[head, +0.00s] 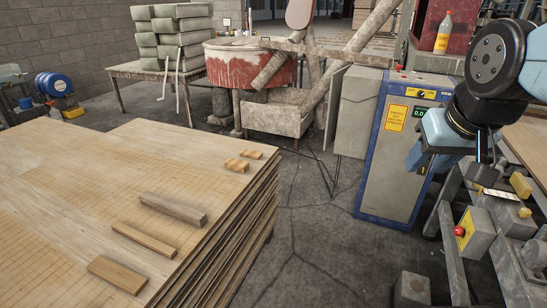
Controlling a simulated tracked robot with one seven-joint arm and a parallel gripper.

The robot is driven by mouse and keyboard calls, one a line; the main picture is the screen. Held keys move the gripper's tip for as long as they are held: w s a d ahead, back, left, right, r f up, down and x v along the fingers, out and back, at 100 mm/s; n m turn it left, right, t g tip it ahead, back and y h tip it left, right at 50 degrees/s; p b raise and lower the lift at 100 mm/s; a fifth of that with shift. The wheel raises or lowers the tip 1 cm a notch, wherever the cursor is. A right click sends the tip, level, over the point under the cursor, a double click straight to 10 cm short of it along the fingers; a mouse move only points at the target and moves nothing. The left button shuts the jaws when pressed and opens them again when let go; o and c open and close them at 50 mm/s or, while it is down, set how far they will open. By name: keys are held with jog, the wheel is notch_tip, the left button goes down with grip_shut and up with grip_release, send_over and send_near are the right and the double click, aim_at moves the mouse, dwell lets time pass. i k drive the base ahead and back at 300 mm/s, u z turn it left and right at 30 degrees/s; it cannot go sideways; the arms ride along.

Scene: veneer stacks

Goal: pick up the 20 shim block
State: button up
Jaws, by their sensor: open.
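Several wooden blocks lie apart on the near veneer stack (90,190). Two small light blocks, a rear one (252,154) and a nearer one (236,165), lie towards its far right corner. A longer grey-brown block (172,209) and two lighter strips, one in the middle (143,240) and one nearest (117,274), lie closer to me. I can read no number on any of them, so I cannot tell which is the 20 shim block. My gripper (480,160) is at the far right, open, well away from the blocks. Its fingertips are hard to make out.
A blue-edged control cabinet (400,150) stands between the stack and my arm. A metal frame with a red-button box (474,234) is at the lower right. A rusty red tub (250,65) and a table with grey bundles (172,30) stand behind. Bare floor separates stack and cabinet.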

aim_at(248, 153)
jog(key=u, duration=0.05)
jog(key=i, duration=1.65)
jog(key=u, duration=0.9)
jog(key=i, duration=0.35)
jog(key=u, duration=0.2)
jog(key=k, duration=0.95)
jog(key=u, duration=0.15)
jog(key=i, duration=0.95)
jog(key=z, duration=0.05)
